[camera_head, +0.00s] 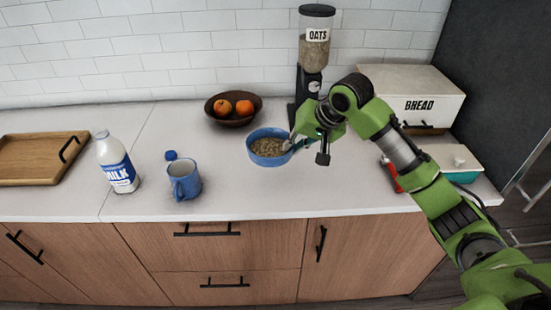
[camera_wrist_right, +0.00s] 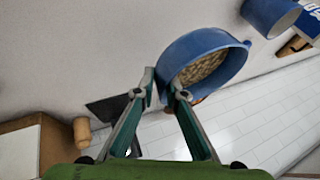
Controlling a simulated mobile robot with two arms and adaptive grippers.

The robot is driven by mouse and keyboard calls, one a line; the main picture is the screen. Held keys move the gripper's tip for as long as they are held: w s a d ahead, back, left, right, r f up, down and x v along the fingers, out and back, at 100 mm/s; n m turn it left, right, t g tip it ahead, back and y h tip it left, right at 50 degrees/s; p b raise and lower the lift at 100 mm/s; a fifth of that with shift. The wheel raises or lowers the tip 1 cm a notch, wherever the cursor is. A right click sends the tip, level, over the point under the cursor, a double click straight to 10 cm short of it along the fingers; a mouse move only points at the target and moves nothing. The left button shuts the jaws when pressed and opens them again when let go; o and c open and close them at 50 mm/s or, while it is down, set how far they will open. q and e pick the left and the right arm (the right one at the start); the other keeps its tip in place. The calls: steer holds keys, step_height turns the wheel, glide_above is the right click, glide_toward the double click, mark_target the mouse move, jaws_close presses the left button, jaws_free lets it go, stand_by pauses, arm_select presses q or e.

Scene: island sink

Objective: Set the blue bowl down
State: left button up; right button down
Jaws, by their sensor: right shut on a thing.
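The blue bowl (camera_head: 268,162) holds oats and appears upright at the counter, in front of the oats dispenser. I cannot tell whether its base touches the counter. My right gripper (camera_head: 291,143) is shut on the bowl's right rim. In the right wrist view the bowl (camera_wrist_right: 190,48) shows tilted by the camera angle, with the fingers of my right gripper (camera_wrist_right: 166,90) at its near rim. My left gripper is not in view.
A fruit bowl (camera_head: 215,117) stands behind left, the oats dispenser (camera_head: 312,85) behind right. A blue mug (camera_head: 186,184), blue cap (camera_head: 171,155) and milk bottle (camera_head: 115,165) stand left. A bread box (camera_head: 415,88) is at right. Counter in front of the bowl is clear.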

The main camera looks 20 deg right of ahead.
mark_target(281, 147)
steer(key=w+f, duration=0.1)
steer(key=w+a+f, duration=0.1)
steer(key=w+f, duration=0.1)
steer(key=w+a+f+p, duration=0.1)
steer(key=shift+w+f, duration=0.35)
steer(key=shift+w, duration=0.05)
steer(key=shift+w+f, duration=0.4)
steer(key=shift+f, duration=0.1)
steer(key=shift+w+a+f, duration=0.1)
steer(key=shift+w+f, duration=0.1)
steer(key=shift+f, duration=0.15)
step_height(281, 147, down, 3)
steer(key=shift+s+r+p, duration=0.1)
steer(key=shift+r+p, duration=0.05)
steer(key=shift+p, duration=0.75)
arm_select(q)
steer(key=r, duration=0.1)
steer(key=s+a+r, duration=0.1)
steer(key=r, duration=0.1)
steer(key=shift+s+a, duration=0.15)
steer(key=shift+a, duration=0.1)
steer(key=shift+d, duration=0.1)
arm_select(e)
steer(key=c, duration=2.1)
jaws_free()
steer(key=shift+f, duration=0.25)
